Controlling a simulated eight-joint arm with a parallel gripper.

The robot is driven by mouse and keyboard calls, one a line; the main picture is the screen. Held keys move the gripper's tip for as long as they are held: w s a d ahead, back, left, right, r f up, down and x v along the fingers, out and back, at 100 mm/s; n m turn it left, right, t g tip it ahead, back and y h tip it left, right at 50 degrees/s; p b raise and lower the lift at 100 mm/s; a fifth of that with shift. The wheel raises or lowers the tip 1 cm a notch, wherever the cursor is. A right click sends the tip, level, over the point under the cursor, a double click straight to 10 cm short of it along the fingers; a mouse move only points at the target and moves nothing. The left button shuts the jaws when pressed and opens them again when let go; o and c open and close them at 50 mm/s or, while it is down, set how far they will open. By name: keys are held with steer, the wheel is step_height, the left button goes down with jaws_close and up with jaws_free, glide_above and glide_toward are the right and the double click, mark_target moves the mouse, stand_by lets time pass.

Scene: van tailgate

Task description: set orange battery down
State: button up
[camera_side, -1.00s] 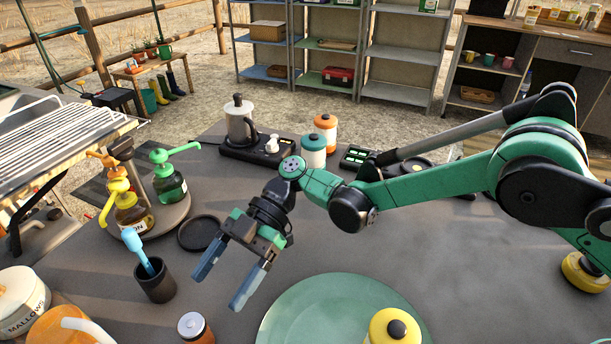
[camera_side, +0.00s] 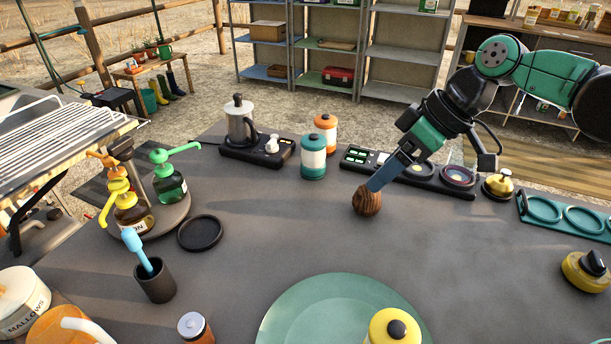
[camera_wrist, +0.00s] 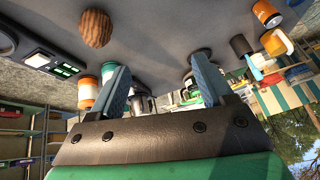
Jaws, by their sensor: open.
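My gripper (camera_side: 380,178) is open. In the wrist view its two blue fingers (camera_wrist: 163,82) stand apart with nothing held between them. I cannot identify an orange battery with certainty. An orange-and-white canister (camera_side: 325,130) stands upright at the back of the table, behind a teal-and-white canister (camera_side: 313,158); it also shows in the wrist view (camera_wrist: 87,92), beside one finger. An orange jar with a grey lid (camera_side: 197,330) stands at the near edge, cut off by the frame. A brown ridged ball (camera_side: 367,201) lies at the fingertip in the side view; in the wrist view it is outside the fingers.
A black panel with green cells (camera_side: 363,158) lies behind my gripper. A brass bell (camera_side: 497,184) and teal tray with rings (camera_side: 565,217) are to the right. A coffee pot (camera_side: 239,122) stands back left, a green plate (camera_side: 340,318) in front. The middle of the table is clear.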

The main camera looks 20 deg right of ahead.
steer(key=s+d+f+m+t+h, duration=0.1)
steer(key=s+d+m+t+h, duration=0.2)
steer(key=d, duration=0.6)
steer(key=s+m+h, duration=0.1)
steer(key=s+m, duration=0.1)
steer(key=m, duration=0.1)
steer(key=shift+s+d+f+m+h, duration=0.15)
steer(key=shift+d+f+m+h, duration=0.1)
steer(key=shift+d+m+h, duration=0.1)
